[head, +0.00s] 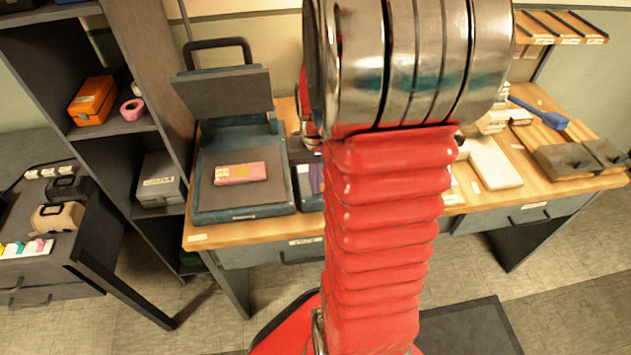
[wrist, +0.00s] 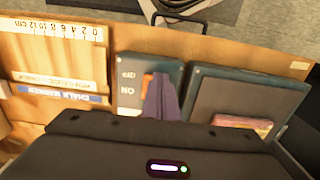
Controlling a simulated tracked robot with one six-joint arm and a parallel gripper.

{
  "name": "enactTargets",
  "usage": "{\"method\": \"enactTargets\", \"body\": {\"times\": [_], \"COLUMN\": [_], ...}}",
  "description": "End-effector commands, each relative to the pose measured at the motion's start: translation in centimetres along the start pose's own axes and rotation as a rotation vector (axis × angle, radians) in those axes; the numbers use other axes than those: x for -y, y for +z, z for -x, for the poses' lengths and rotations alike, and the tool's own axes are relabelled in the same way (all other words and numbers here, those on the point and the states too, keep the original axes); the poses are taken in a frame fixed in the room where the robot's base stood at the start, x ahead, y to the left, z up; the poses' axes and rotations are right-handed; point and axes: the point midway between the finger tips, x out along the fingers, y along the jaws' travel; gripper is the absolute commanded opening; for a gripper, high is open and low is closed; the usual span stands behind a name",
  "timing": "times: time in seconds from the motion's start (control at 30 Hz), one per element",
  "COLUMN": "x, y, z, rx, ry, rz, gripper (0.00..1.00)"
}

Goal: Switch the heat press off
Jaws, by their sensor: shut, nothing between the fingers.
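The heat press (head: 245,215) stands on the left part of the wooden bench with its lid (head: 222,92) raised. A pink and yellow block (head: 240,173) lies on its bed. Just right of it is a blue-grey switch box (head: 311,185), partly hidden by my arm.
The press also shows in the wrist view (wrist: 205,95), close to my gripper. A ruler (wrist: 60,29) and labelled strips lie across from it. A dark shelf unit (head: 150,110) stands left of the bench. White boxes (head: 492,160) and grey blocks (head: 565,160) occupy its right side.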

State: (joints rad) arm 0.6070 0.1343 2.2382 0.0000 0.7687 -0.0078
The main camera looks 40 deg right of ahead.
Motion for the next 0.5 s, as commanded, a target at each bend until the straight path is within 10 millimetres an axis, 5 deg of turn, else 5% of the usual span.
{"method": "enactTargets", "body": {"times": [0.5], "x": [0.0], "y": [-1.2], "z": [0.6], "rx": [0.001], "ry": [0.000], "rz": [-0.001], "gripper": [0.00]}}
